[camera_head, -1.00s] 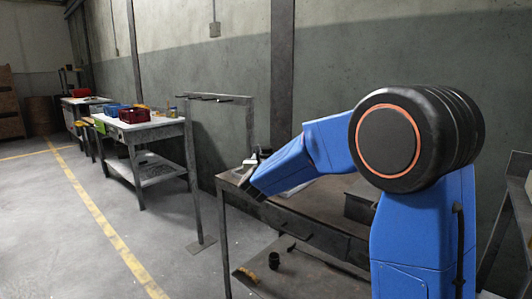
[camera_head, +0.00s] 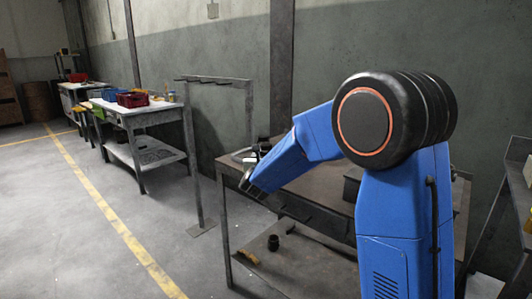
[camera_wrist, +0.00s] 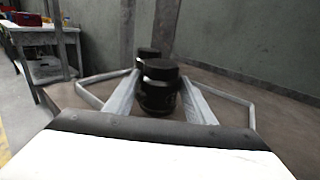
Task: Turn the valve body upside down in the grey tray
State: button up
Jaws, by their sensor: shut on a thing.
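The valve body appears to be the dark, upright cylindrical piece (camera_wrist: 159,90) between my fingers in the wrist view. My gripper (camera_wrist: 160,93) is shut on it, one pale finger on each side. In the head view my gripper (camera_head: 246,180) is at the left end of the near bench, and my forearm hides much of that spot. Whether the piece touches the tray floor cannot be told.
A second dark round top (camera_wrist: 147,54) shows just behind the held piece. The bench (camera_head: 310,188) has a lower shelf with a small black part (camera_head: 273,242). A metal frame (camera_head: 195,150) stands left of it. A farther table holds a red bin (camera_head: 133,100).

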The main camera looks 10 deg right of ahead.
jog(key=o, duration=1.2)
jog(key=shift+s, duration=0.1)
jog(key=s+a+r+n+g+y, duration=0.1)
jog(key=s+a+n+y, duration=0.25)
jog(key=s+n, duration=0.65)
jog(key=s+a+n+g+y, duration=0.15)
jog(key=s+n+y, duration=0.35)
jog(key=s, duration=0.8)
jog(key=s+d+f+n+g+h, duration=0.1)
jog(key=s+d+f+n+g, duration=0.2)
jog(key=s+n, duration=0.5)
jog(key=s+d+f+n+g, duration=0.3)
jog(key=s+n, duration=0.5)
jog(key=s, duration=0.5)
jog(key=s+d+f+n+g+h, duration=0.1)
jog(key=s+d+f+n+g, duration=0.2)
jog(key=s+d+f+n, duration=0.2)
jog(key=s+d+n, duration=0.1)
jog(key=s+n, duration=0.2)
jog(key=s, duration=0.3)
jog(key=shift+s+d+n+g+h, duration=0.2)
jog(key=shift+s+n+g+h, duration=0.15)
jog(key=shift+n, duration=0.05)
